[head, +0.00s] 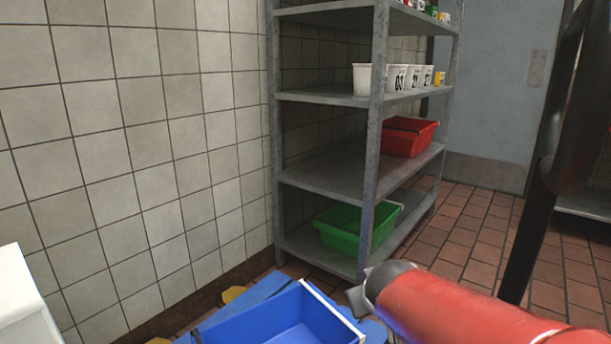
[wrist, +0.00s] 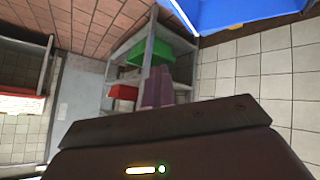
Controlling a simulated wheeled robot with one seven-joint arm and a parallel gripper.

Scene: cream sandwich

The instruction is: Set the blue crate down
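The blue crate (head: 285,325) is at the bottom middle of the head view, open side up and cut off by the lower edge. Its right rim shows as a pale strip. In the wrist view a blue part of it (wrist: 230,10) fills the top right. My gripper (head: 356,298) is just right of the crate's rim in the head view. In the wrist view its fingers (wrist: 158,85) lie close together with nothing seen between them, and a gap separates them from the crate. The crate's underside is hidden.
A grey metal shelf (head: 325,174) stands ahead, with a green crate (head: 350,236) on its lowest board, a red crate (head: 412,146) above, and white tubs (head: 362,78) higher up. A tiled wall (head: 120,120) is at the left. Brick-coloured floor (head: 465,235) is clear right of the shelf.

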